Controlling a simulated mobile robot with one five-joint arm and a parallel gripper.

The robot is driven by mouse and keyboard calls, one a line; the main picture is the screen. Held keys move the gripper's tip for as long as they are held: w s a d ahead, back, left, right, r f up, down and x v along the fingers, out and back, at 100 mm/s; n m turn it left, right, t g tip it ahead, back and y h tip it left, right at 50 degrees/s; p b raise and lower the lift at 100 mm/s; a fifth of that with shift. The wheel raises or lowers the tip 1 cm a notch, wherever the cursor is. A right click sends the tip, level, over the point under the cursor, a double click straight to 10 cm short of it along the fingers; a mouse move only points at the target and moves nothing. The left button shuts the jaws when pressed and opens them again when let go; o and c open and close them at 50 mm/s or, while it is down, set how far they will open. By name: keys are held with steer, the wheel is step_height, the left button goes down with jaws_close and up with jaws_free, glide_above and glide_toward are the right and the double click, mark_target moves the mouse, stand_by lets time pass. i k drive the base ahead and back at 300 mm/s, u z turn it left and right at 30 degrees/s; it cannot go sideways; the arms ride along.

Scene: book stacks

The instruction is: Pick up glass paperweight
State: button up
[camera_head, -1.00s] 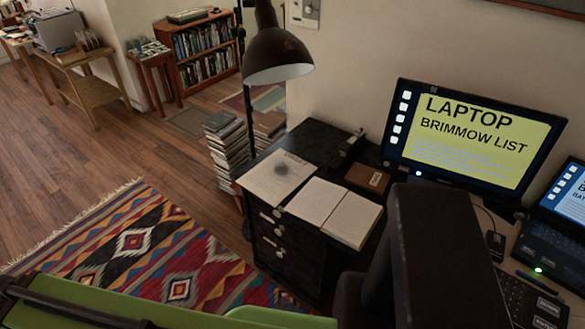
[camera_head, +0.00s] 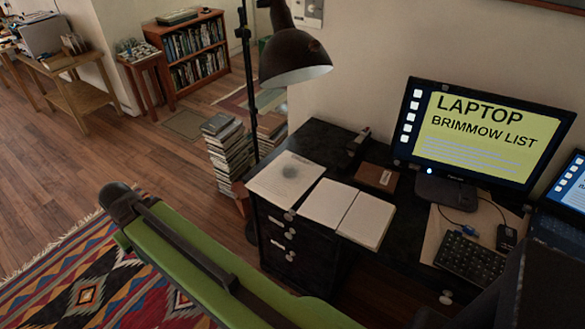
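My green arm link crosses the lower part of the view, in front of the desk and rug. My gripper is not in view, so its state and its distance from the desk do not show.
An open notebook (camera_head: 345,211), a brown box or book (camera_head: 377,178) and a small dark item (camera_head: 358,142) share the desk. A lamp (camera_head: 292,60) overhangs its left end. A monitor (camera_head: 486,132) and keyboard (camera_head: 470,258) stand right. Book stacks (camera_head: 226,150) flank the desk.

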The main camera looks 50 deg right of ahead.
mark_target(290, 170)
steer(key=i, duration=0.95)
steer(key=z, duration=0.05)
